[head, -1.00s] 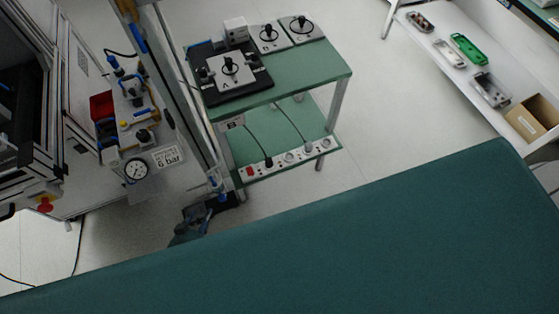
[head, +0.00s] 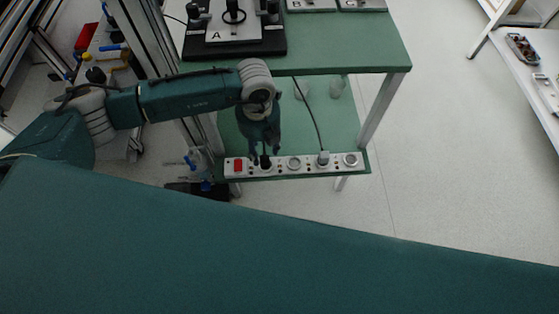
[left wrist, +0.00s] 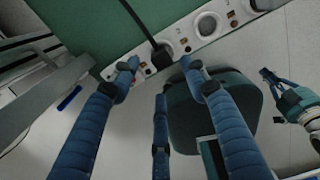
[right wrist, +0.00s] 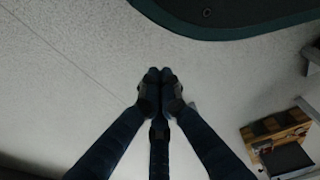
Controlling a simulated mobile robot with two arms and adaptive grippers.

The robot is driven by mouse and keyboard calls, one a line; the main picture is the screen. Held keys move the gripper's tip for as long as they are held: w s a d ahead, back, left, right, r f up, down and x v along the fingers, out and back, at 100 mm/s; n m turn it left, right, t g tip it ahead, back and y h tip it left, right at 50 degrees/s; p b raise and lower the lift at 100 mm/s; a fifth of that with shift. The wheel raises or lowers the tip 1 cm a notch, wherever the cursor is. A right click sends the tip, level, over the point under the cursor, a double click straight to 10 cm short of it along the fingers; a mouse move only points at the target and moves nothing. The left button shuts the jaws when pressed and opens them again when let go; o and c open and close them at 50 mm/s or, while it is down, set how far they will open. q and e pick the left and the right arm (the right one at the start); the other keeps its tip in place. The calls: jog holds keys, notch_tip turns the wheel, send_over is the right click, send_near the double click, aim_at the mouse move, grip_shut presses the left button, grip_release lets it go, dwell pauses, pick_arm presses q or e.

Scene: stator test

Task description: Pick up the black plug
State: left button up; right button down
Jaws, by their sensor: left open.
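The black plug (head: 265,162) sits in the white power strip (head: 294,172) on the cart's lower green shelf. In the left wrist view the plug (left wrist: 162,59) stands in a socket with its black cord running up and left. My left gripper (head: 260,145) points down just above the plug. Its fingers (left wrist: 160,64) are open, one to each side of the plug in the picture. I cannot tell whether either touches it. My right gripper (right wrist: 160,74) shows only in its wrist view, with fingertips together and nothing seen between them.
A second plug (head: 323,158) with a cord sits farther right in the strip, which has a red switch (head: 238,166) at its left end. The upper shelf (head: 340,55) overhangs the lower one. A cart leg (head: 377,110) stands at right. Clear floor lies right of the cart.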

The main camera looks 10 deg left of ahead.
aim_at(264, 160)
pick_arm(q)
jog(key=shift+s+a+f, duration=0.1)
jog(key=shift+f, duration=0.4)
jog(key=f, duration=0.4)
jog(key=f+b, duration=0.1)
jog(key=f, duration=0.1)
jog(key=shift+d, duration=0.3)
pick_arm(e)
jog(key=w+r, duration=0.2)
jog(key=r, duration=0.1)
jog(key=shift+a, duration=0.2)
pick_arm(q)
jog(key=shift+c, duration=0.6)
grip_shut()
